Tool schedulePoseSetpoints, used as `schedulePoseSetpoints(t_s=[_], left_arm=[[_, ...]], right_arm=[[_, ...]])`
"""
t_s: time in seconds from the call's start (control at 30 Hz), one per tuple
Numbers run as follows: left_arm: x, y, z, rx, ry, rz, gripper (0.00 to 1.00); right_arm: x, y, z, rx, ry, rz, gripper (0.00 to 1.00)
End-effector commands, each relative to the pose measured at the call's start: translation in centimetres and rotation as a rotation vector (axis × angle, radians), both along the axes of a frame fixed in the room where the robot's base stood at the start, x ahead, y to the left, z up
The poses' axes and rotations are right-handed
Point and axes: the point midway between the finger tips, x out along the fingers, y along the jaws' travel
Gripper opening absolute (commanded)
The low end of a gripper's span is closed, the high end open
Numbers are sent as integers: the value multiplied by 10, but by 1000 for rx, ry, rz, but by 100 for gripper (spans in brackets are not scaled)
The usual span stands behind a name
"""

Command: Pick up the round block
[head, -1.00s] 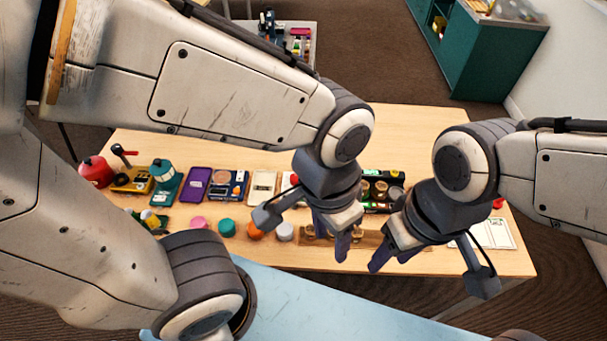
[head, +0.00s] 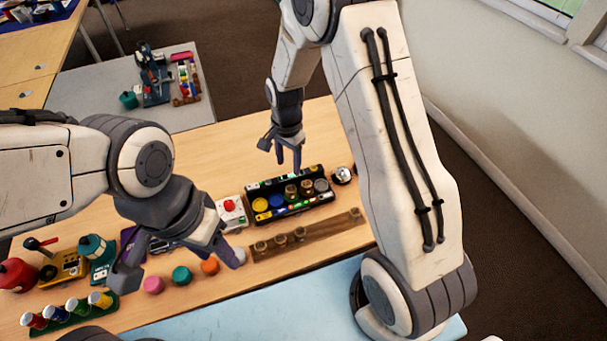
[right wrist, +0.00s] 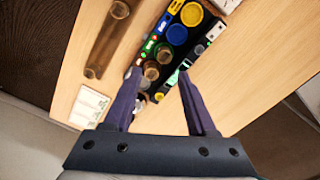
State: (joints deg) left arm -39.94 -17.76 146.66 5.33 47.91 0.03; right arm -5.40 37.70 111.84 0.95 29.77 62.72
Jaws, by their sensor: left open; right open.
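Several round blocks stand in a row on the table: a pink one (head: 153,285), a teal one (head: 182,275), an orange one (head: 210,266) and a white one (head: 238,258). I cannot tell which one the task means. My left gripper (head: 222,246) is open, with its fingers over the row by the orange and white blocks; contact is unclear. My right gripper (head: 289,157) is open and empty, above the far side of the black tray (head: 328,208). In the right wrist view its fingers (right wrist: 158,105) straddle one end of the tray.
The tray holds a yellow disc (head: 260,204), a blue disc (head: 277,201) and brown round pieces. A wooden strip with knobs (head: 340,226) lies in front. A red kettle (head: 17,275), yellow device (head: 62,268) and bottle rack (head: 70,312) stand left.

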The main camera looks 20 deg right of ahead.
Motion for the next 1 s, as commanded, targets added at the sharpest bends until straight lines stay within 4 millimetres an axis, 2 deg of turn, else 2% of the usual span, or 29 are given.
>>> schedulePoseSetpoints(t_s=[0.03,0.1,0.27,0.53,0.83,1.0], left_arm=[[0,0,10,0,0,0,50],[0,0,14,0,0,0,50],[0,0,18,0,0,0,50],[0,0,28,0,0,1,50],[0,0,39,0,0,1,50],[0,0,51,0,0,2,50]], right_arm=[[8,-18,-12,-3,11,-103,57],[17,-34,-28,-6,13,-214,57],[24,-54,-52,-9,16,-350,57],[24,-56,-93,-8,17,-368,57],[24,-57,-115,-8,17,-365,57],[23,-60,-139,-8,17,-365,57]])
